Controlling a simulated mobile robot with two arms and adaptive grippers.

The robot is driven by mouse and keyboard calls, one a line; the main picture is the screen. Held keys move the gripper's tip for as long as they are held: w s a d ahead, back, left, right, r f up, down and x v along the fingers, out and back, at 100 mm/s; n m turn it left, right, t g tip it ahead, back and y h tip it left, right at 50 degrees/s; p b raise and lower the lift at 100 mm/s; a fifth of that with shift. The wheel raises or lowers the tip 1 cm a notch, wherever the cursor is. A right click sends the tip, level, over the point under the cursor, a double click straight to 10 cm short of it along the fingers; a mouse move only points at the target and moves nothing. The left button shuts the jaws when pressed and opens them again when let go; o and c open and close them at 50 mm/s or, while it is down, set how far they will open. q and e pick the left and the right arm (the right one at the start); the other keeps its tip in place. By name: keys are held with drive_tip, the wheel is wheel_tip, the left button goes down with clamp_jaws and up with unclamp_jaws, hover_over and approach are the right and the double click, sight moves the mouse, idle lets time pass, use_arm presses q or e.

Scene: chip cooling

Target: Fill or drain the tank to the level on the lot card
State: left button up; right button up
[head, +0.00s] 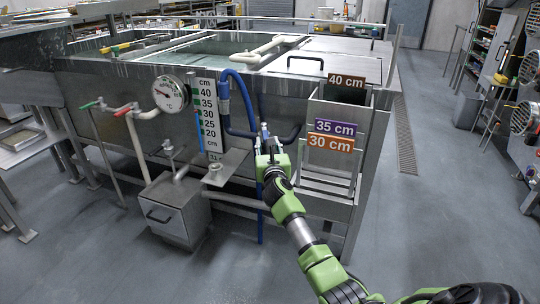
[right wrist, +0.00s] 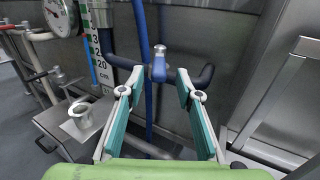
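The steel tank (head: 250,82) holds water. A level gauge (head: 209,115) on its front is marked in cm from 20 to 40, with a blue column in its lower part; its exact top is too small to read. A small label (head: 215,157) below seems to start with 31. Brown 40 cm (head: 346,81), purple 35 cm (head: 335,127) and orange 30 cm (head: 331,143) signs sit at the right front. My right gripper (head: 267,143) is open before a blue valve handle (right wrist: 158,68), which shows between and beyond its fingers (right wrist: 160,77). My left gripper is out of view.
A dial (head: 170,94) and pipes with red (head: 123,110) and green (head: 90,104) handles are left of the gauge. A blue hose (head: 240,100) hangs beside it. A steel box (head: 173,212) stands below. The floor at right (head: 430,210) is clear.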

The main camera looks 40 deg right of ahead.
drive_tip(key=v, duration=0.7)
drive_tip(key=shift+s, duration=0.2)
drive_tip(key=shift+a+r, duration=0.1)
